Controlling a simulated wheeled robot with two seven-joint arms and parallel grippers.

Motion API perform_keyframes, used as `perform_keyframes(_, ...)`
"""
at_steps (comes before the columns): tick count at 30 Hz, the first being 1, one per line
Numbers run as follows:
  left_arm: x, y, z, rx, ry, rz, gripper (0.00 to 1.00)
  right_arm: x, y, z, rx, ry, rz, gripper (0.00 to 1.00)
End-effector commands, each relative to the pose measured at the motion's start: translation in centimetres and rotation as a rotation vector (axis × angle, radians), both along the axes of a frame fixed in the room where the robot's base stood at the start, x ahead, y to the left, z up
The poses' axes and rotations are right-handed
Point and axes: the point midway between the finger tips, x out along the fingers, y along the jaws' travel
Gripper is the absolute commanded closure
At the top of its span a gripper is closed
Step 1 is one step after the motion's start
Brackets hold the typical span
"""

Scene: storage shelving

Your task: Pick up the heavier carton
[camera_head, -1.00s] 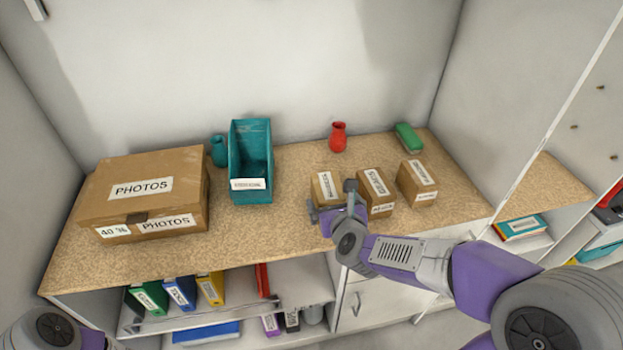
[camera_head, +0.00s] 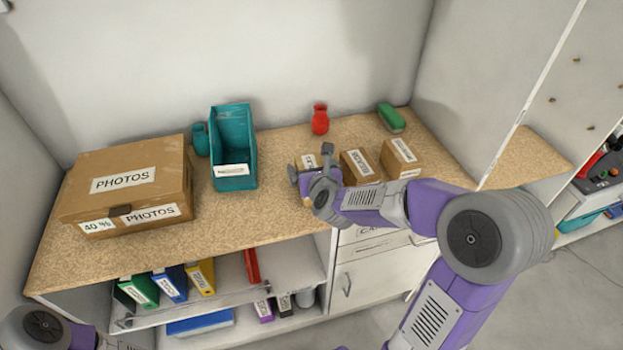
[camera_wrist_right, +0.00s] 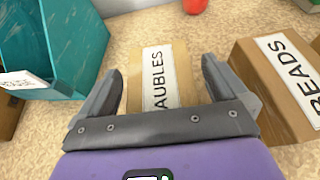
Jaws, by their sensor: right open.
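Three small brown cartons stand in a row on the worktop. The right carton's label (camera_head: 402,158) is too small to read. My right gripper (camera_head: 312,168) is open and empty at the near end of the leftmost carton. In the wrist view its fingers (camera_wrist_right: 161,75) lie to either side of that carton, with gaps showing. My left gripper is out of view.
A large "PHOTOS" box (camera_head: 125,190) and a teal bin (camera_head: 235,150) stand to the left. A red vase (camera_head: 320,119) and a green object (camera_head: 391,117) stand behind the cartons. The worktop between bin and cartons is clear.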

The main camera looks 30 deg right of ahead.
Motion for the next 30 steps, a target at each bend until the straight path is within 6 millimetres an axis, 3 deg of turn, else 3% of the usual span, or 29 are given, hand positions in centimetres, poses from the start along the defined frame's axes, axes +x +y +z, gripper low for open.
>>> perform_keyframes(4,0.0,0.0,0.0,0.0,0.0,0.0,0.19,0.0,0.0,0.0,0.0,0.0,0.0,0.03)
perform_keyframes(19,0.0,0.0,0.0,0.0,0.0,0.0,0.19,0.0,0.0,0.0,0.0,0.0,0.0,0.8)
perform_keyframes(26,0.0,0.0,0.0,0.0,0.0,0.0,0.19,0.0,0.0,0.3,-0.003,-0.005,-0.001,0.82)
perform_keyframes(30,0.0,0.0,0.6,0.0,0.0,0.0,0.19,0.1,0.0,1.6,-0.004,-0.009,-0.001,0.82)
